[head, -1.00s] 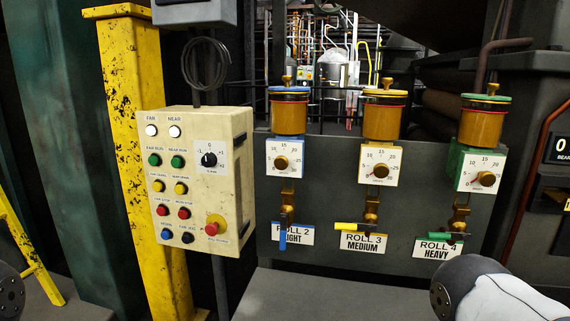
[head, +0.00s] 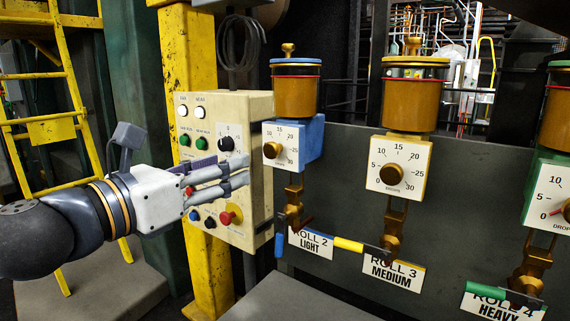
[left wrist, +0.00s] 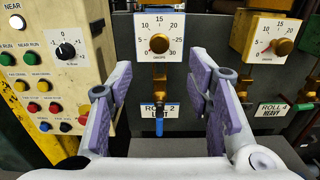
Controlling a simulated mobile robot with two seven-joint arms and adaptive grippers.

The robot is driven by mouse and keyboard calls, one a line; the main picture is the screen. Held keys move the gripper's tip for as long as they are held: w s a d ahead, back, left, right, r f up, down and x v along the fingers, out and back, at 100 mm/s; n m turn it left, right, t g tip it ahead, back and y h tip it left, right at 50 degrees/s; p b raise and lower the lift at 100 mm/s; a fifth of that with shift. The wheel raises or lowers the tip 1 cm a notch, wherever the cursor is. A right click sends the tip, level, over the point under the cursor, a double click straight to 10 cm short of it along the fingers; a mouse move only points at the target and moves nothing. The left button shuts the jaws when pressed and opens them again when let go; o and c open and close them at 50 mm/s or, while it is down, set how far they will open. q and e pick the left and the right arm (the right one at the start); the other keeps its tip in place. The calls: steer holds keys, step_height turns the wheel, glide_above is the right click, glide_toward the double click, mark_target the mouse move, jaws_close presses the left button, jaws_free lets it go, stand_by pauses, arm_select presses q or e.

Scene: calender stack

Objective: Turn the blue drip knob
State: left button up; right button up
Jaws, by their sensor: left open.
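The blue drip knob (head: 272,150) is a round brass knob on a white dial plate, on the blue-framed oiler (head: 295,90) above the ROLL 2 LIGHT label (head: 311,245). It also shows in the left wrist view (left wrist: 159,43), top centre, ahead of and between my fingers. Its exact setting is too small to read. My left gripper (head: 238,172) is open and empty, in front of the cream button panel, left of and a little below the knob, apart from it. Both its fingers show in the left wrist view (left wrist: 160,80). My right gripper is out of view.
The cream panel (head: 250,115) with buttons and a red-and-yellow stop stands close by my left fingers. A blue lever (head: 280,245) hangs below the knob. A similar yellow oiler (head: 409,105) and a green one stand right. A yellow post (head: 188,50) and ladder rise left.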

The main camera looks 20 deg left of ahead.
mark_target(269, 151)
arm_select(q)
steer(key=b+x, duration=0.1)
steer(key=x, duration=1)
steer(key=shift+w+f, duration=0.2)
steer(key=shift+c, duration=0.2)
jaws_close()
